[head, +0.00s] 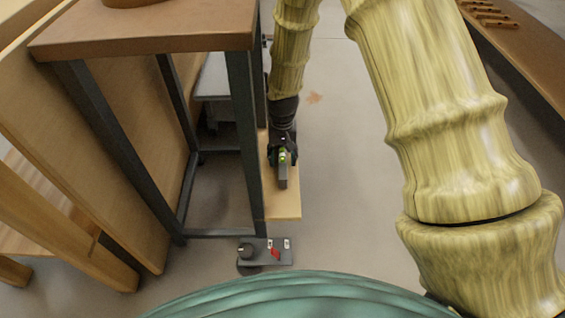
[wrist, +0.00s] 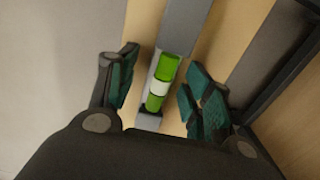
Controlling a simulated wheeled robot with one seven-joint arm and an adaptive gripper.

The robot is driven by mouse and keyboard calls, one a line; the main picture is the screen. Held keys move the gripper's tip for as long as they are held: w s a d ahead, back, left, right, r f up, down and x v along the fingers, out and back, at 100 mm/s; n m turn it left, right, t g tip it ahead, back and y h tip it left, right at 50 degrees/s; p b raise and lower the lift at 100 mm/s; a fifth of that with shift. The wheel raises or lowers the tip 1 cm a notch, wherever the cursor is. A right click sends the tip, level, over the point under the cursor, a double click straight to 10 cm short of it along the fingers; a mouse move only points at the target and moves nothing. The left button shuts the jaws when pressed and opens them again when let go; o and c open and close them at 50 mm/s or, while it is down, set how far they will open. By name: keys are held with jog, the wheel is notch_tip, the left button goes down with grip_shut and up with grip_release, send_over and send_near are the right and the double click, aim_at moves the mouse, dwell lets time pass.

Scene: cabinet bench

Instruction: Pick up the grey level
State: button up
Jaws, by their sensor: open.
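The grey level (wrist: 183,28) is a long grey bar with a green and white vial section. In the wrist view it lies between the two open fingers of my gripper (wrist: 155,90), with a gap on each side. In the head view the level (head: 283,179) rests on a light wooden board, reaching out from under my gripper (head: 283,155). The fingers are above and around the bar, and no contact shows. Part of the level is hidden under my gripper in the head view.
The light wooden board (head: 284,206) lies low beside a dark-legged stool or table (head: 150,30). Its metal leg (head: 243,140) stands close to my gripper's left. A grey panel with a red switch (head: 266,252) is nearer. Open floor (head: 345,180) lies to the right.

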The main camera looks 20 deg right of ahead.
jog(key=shift+f, duration=0.15)
grip_shut()
dwell(0.4)
